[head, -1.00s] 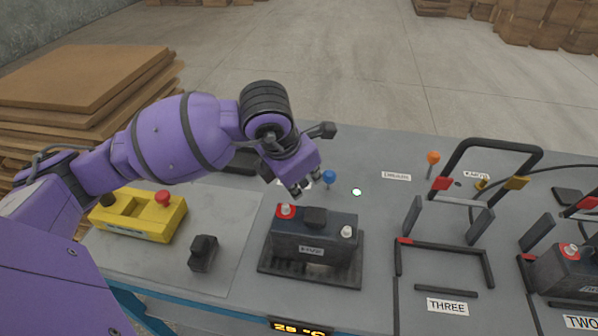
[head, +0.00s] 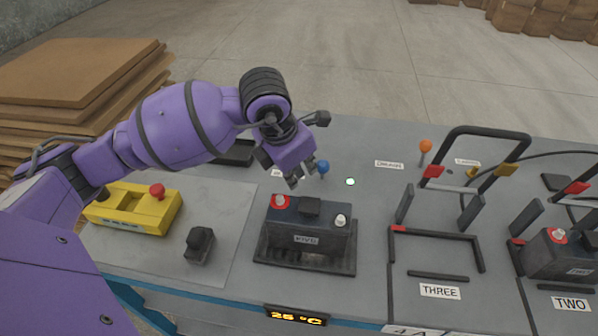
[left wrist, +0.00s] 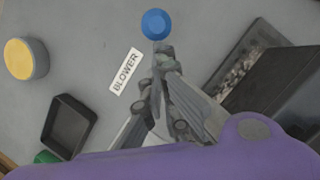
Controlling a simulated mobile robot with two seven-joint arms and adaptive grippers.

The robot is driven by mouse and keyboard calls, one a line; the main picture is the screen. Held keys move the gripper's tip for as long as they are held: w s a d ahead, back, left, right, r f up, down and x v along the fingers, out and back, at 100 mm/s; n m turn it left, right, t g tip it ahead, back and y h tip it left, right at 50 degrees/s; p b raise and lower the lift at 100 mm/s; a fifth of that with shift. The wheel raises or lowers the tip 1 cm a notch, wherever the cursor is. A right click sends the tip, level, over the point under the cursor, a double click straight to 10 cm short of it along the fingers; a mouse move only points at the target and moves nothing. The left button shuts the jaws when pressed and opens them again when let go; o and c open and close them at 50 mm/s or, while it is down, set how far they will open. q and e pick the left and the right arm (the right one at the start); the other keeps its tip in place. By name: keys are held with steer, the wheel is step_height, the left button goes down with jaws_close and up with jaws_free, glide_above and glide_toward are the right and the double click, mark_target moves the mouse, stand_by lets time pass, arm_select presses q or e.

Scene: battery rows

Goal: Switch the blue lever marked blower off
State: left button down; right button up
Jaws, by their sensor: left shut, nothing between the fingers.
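The blue lever (head: 322,167) has a round blue knob and stands on the grey bench top behind the black battery. In the left wrist view the blue knob (left wrist: 156,24) is just beyond my fingertips, beside a white label reading BLOWER (left wrist: 126,72). My left gripper (head: 298,183) is shut and empty, its fingertips just left of the knob in the head view. In the left wrist view the fingertips (left wrist: 165,52) nearly meet the knob's edge; I cannot tell whether they touch. The lever's stem is mostly hidden. My right gripper is not in view.
A black battery (head: 309,236) stands close in front of the lever. An orange-knobbed lever (head: 425,147) stands farther right. A yellow box with a red button (head: 132,211) is at left. Black brackets marked THREE stand at right.

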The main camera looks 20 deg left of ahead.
arm_select(q)
steer(key=shift+w+r, duration=0.2)
